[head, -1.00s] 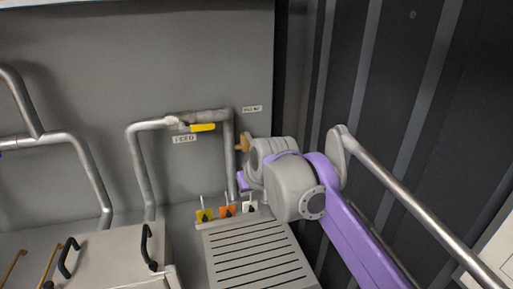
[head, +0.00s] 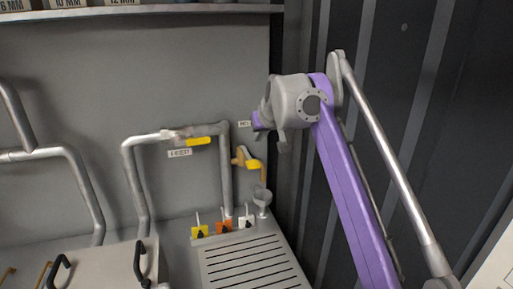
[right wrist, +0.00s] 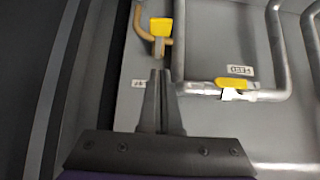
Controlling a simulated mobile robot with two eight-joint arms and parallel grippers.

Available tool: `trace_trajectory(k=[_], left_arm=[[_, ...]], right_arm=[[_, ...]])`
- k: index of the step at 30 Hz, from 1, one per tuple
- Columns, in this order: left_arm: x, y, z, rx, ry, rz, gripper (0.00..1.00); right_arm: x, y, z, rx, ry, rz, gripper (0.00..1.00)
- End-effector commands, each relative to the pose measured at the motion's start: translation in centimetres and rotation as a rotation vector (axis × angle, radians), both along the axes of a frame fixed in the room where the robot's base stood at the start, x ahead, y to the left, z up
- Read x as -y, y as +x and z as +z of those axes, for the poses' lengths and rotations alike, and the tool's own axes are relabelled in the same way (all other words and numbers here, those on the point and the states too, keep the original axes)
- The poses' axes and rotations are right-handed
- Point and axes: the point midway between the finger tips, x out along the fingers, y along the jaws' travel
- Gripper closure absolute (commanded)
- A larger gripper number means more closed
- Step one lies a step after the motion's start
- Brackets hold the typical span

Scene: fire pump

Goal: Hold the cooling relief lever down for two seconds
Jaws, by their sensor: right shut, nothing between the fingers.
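The small yellow lever (head: 255,164) sits on a brass pipe (head: 239,157) at the wall, right of the grey pipe loop; I take it as the cooling relief lever. It also shows near the top of the right wrist view (right wrist: 161,27). My right gripper (head: 257,121) is above the lever in the head view, its fingers mostly hidden there. In the wrist view its dark fingers (right wrist: 160,75) are shut and empty, pointing towards the brass fitting, with a small visible gap. The small label beside it is partly covered and unreadable. My left gripper is out of view.
A second yellow handle (head: 198,141) sits on the grey pipe by a FEED label (right wrist: 240,70). Below are a small funnel (head: 262,198), yellow, orange and white tagged switches, and a slotted grate (head: 245,262). A dark ribbed wall (head: 430,130) stands at the right.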

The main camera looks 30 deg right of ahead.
Motion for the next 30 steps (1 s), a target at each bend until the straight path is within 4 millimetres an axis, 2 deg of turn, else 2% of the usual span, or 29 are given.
trace_trajectory(k=[13,18,21,30], left_arm=[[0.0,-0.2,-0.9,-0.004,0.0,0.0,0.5],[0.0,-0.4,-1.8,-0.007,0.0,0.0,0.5],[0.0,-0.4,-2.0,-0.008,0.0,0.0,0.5],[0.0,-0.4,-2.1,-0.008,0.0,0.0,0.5]], right_arm=[[1.5,6.2,-6.5,0.0,0.0,0.001,1.0],[1.5,6.2,-9.2,0.0,-0.001,0.001,1.0],[1.4,6.1,-10.0,0.0,-0.001,0.001,1.0],[1.4,6.1,-10.4,0.0,0.0,0.0,1.0]])
